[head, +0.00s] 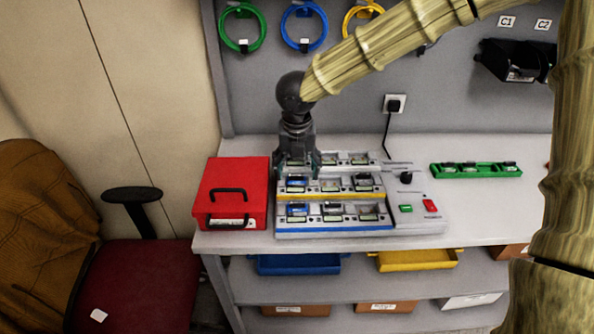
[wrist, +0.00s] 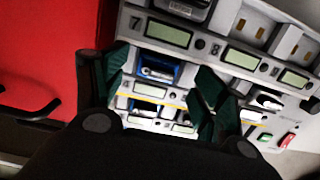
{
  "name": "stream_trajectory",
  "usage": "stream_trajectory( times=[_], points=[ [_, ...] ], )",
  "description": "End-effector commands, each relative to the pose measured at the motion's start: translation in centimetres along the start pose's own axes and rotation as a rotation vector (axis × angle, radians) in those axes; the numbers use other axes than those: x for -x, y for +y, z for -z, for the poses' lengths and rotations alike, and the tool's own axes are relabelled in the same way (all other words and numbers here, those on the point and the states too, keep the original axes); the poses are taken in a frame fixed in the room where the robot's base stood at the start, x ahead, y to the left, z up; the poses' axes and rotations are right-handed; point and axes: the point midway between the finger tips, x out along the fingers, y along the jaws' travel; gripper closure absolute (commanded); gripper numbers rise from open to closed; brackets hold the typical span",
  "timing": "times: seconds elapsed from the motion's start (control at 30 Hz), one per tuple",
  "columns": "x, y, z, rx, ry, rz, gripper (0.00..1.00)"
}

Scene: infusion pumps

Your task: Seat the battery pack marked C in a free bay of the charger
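The charger (head: 410,215) stands on the bench with three stepped rows of bays. In the wrist view, a dark pack (wrist: 190,8) sits in the back-row bay above number 7. Bay 8 (wrist: 252,24) and the bay right of it (wrist: 292,45) look empty, with bare contacts. A blue pack (wrist: 158,70) sits in the row in front. I cannot read the letter C on any pack. My gripper (head: 297,168) is low over the charger's back-left end; in the wrist view its green-padded fingers (wrist: 158,64) are apart with nothing held between them.
A red case (head: 230,190) stands close to the left of the charger. A green tray (head: 476,170) with several dark packs lies at the right on the bench. Black bins (head: 515,62) and coloured cable loops (head: 303,25) hang on the back wall. Bench around the green tray is clear.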

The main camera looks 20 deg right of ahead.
Motion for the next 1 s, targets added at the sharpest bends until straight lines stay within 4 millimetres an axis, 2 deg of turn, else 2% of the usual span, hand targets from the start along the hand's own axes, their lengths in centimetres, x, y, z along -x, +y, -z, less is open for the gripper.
stream_trajectory(
  times=[0.3, 0.5, 0.7, 1.0],
  points=[
    [5.8, 0.0, 0.0, 0.0, -0.003, -0.003, 0.29],
    [8.8, 0.0, 0.1, -0.001, 0.0, -0.001, 0.29],
    [10.5, -0.1, 0.1, 0.001, 0.0, -0.001, 0.29],
    [10.9, -0.1, 0.1, 0.001, 0.002, -0.001, 0.29]
  ],
)
